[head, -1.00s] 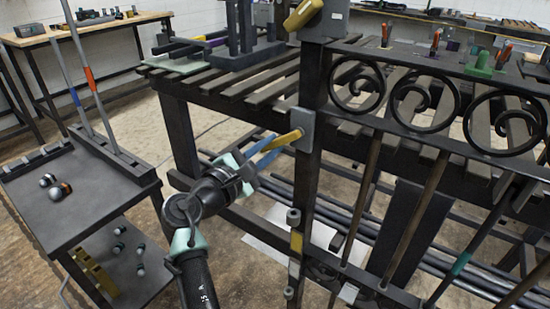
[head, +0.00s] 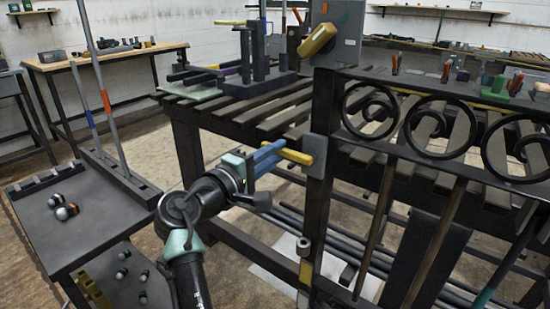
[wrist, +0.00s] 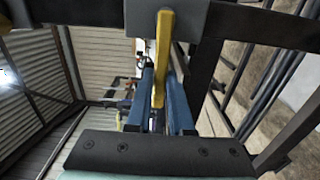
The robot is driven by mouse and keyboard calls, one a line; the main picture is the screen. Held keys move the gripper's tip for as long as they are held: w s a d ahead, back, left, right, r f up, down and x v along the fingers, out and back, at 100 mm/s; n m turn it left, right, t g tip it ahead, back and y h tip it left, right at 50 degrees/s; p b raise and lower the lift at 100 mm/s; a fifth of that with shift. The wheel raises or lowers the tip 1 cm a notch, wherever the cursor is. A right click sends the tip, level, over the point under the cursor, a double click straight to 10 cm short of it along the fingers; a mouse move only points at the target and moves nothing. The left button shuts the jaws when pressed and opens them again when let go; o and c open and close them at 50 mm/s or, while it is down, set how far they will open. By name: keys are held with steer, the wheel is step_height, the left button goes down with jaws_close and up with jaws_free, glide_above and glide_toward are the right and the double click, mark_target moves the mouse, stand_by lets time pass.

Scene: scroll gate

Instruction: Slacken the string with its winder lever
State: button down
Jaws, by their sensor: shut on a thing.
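A yellow lever (head: 297,155) sticks out to the left from a grey plate on the dark gate post. It slopes slightly up towards its free end. My gripper (head: 270,154) reaches it from the left, with its blue fingers shut on the lever's outer part. In the wrist view the yellow lever (wrist: 163,50) runs down between the two blue fingers (wrist: 160,98). A second, thicker yellow handle (head: 317,40) sits on a larger grey plate higher on the post, apart from my gripper. I cannot make out a string in either view.
The scroll gate (head: 440,125) with dark rings and bars fills the right. A slatted bench (head: 235,105) stands behind it. A dark cart (head: 95,215) with small knobs and upright rods stands at left. Open floor lies between cart and gate.

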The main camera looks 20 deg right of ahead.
stand_by(0.4)
steer(key=c, duration=0.8)
jaws_free()
steer(key=shift+a, duration=0.15)
steer(key=p+v, duration=0.2)
steer(key=v, duration=1)
steer(key=shift+s+a, duration=0.25)
steer(key=shift+s, duration=0.1)
steer(key=shift+r, duration=0.1)
